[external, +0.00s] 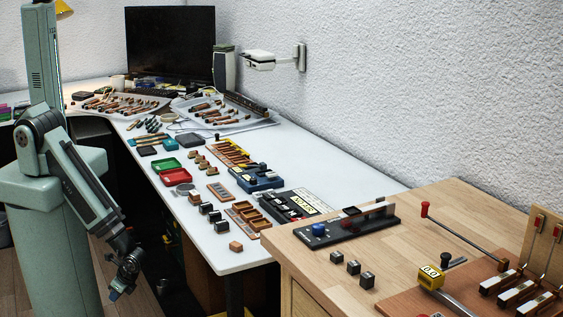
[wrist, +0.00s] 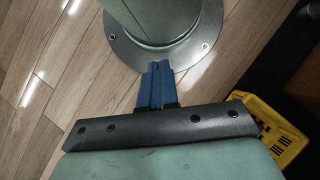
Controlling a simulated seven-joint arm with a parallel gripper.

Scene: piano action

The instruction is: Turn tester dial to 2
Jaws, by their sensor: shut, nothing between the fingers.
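A blue knob (external: 319,229) sits at the left end of a long dark device (external: 352,230) on the wooden bench; it looks like the tester dial. Its markings and pointer are too small to read in the external view. My gripper (external: 115,295) hangs low at the left, below table height and well away from the device. In the wrist view its blue fingers (wrist: 157,78) are together with nothing between them.
Small dark blocks (external: 353,267) lie in front of the device. A red-topped lever (external: 425,209) and a yellow gauge (external: 431,276) stand to its right. The white table (external: 165,199) carries trays and many parts. A yellow crate (wrist: 275,135) is on the floor.

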